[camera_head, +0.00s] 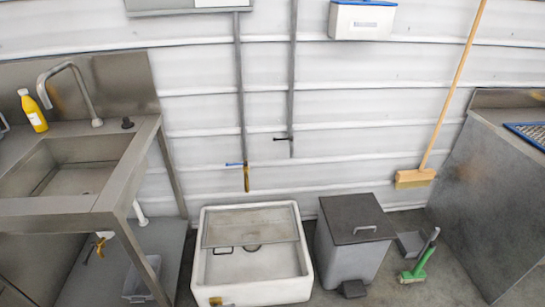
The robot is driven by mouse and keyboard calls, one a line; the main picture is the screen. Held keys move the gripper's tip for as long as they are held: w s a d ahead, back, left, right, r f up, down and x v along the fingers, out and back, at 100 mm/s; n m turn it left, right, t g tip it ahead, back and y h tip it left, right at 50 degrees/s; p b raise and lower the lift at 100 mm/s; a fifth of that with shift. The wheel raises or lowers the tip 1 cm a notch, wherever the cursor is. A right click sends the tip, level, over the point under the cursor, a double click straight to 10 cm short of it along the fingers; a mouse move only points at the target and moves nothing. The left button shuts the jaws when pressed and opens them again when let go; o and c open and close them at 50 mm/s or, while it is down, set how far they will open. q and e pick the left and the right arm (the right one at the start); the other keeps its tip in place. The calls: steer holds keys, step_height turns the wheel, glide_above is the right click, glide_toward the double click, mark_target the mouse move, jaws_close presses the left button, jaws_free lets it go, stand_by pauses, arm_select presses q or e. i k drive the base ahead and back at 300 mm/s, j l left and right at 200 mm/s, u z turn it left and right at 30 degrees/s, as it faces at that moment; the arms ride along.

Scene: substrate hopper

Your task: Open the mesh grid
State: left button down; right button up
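Two things could be the mesh grid, and I cannot tell which is meant. A blue-framed mesh panel (527,133) lies on top of the grey metal unit at the right, cut off by the picture's right edge. The panel's mesh is too fine to make out. Neither of my grippers is in view.
A steel sink unit (60,207) with a yellow bottle (33,111) stands at left. A lidded grey bin (352,258) stands right of the basin. A broom (417,177) leans on the wall. A green brush (418,268) and dustpan lie near the grey metal unit (480,185).

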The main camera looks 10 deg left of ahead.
mark_target(294, 230)
steer(key=i+l+u, duration=0.1)
steer(key=i+u, duration=0.15)
steer(key=i, duration=0.25)
steer(key=i+l+u, duration=0.15)
steer(key=i+u, duration=0.15)
steer(key=i, duration=0.15)
steer(key=i+l+u, duration=0.25)
steer(key=i, duration=0.2)
